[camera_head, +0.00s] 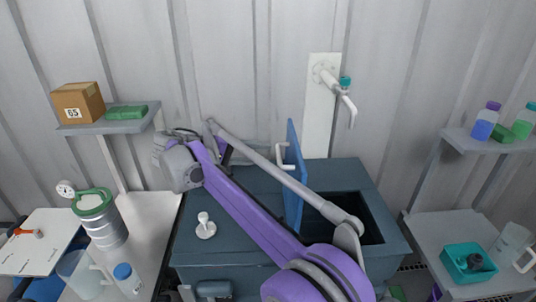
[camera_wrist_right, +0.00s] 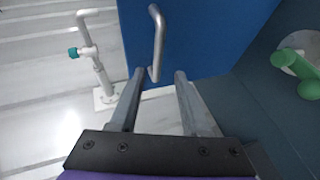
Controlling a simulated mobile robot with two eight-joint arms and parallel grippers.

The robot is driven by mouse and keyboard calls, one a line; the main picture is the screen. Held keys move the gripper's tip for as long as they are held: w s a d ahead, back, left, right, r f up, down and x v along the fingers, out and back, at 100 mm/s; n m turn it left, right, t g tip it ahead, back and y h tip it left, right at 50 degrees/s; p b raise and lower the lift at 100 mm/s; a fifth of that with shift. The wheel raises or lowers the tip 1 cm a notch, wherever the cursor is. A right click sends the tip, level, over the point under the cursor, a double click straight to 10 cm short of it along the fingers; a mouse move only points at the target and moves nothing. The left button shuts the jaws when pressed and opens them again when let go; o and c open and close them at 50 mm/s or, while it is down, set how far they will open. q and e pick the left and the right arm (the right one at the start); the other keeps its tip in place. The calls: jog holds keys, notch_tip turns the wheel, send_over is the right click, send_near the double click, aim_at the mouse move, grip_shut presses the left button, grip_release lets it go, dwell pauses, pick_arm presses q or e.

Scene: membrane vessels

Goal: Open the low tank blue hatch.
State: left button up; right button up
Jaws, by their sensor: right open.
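The blue hatch (camera_head: 292,178) stands upright on top of the dark blue-grey tank (camera_head: 255,200), with an open dark compartment to its right. Its pale bar handle (camera_head: 282,156) is on its left face. In the right wrist view the hatch (camera_wrist_right: 215,35) fills the upper middle and the handle (camera_wrist_right: 158,40) hangs just ahead of my fingers. My right gripper (camera_wrist_right: 160,73) is open, its fingertips at the handle's lower end; I cannot tell whether they touch. In the head view my right arm largely hides that gripper. My left gripper is not in view.
A wall tap (camera_head: 328,80) is behind the tank. A white knob (camera_head: 205,226) stands on the tank's front left. A left shelf (camera_head: 108,127) holds boxes; a right shelf (camera_head: 490,143) holds bottles. A teal tray (camera_head: 469,262) sits on the right bench.

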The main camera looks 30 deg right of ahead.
jog(key=s+v, duration=0.1)
jog(key=v, duration=0.6)
jog(key=shift+w, duration=0.45)
